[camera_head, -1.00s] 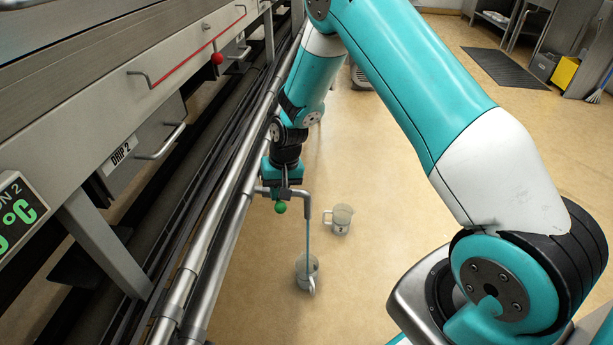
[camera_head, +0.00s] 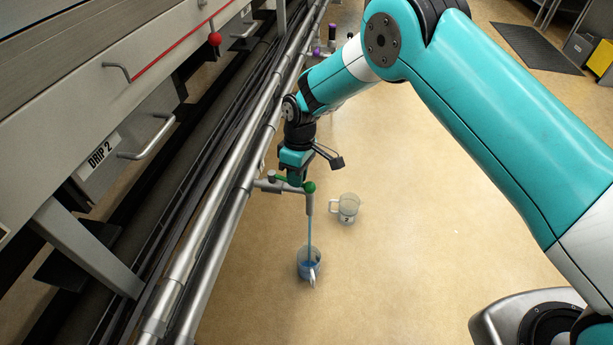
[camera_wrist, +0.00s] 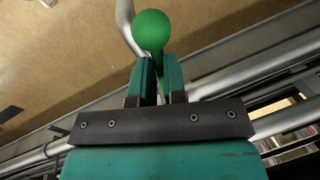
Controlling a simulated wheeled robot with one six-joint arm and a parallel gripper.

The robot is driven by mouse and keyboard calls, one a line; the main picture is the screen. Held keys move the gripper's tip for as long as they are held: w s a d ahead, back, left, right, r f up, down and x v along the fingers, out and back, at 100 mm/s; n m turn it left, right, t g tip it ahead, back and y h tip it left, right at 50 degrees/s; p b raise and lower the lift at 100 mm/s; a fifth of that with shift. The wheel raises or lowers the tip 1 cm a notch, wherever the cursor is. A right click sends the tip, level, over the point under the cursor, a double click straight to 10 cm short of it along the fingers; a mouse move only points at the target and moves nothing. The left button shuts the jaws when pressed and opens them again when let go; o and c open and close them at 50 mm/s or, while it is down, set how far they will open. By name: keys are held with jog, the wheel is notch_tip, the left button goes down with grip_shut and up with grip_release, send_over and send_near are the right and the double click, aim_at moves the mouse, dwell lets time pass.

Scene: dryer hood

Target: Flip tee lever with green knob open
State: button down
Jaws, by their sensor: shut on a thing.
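The green knob (camera_head: 309,187) sits at the end of the tee lever, above the outlet end of the tee pipe (camera_head: 268,186). The lever's green bar runs along the pipe arm in the head view. My gripper (camera_head: 297,183) is over the lever from above, shut on it just behind the knob. In the wrist view the green knob (camera_wrist: 152,30) stands just beyond the fingertips (camera_wrist: 158,66), and the lever between the fingers is mostly hidden. A blue stream (camera_head: 309,230) falls from the outlet into a clear beaker (camera_head: 309,264) on the floor, which holds blue liquid.
A second clear jug (camera_head: 347,208) stands on the floor to the right. Long steel pipes (camera_head: 222,200) run beside the hood at left. A red knob (camera_head: 215,39) and a DRIP 2 drawer (camera_head: 103,155) are on the hood. Floor to the right is open.

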jog(key=shift+w+d+r+n, duration=0.15)
jog(key=shift+w+n, duration=0.75)
jog(key=shift+n, duration=0.5)
jog(key=c, duration=1.2)
grip_release()
jog(key=shift+o, duration=0.2)
jog(key=w+d+r+p, duration=0.1)
jog(key=w+r+p, duration=0.1)
jog(key=r, duration=1.5)
jog(key=shift+w+p, duration=0.3)
jog(key=shift+w, duration=0.3)
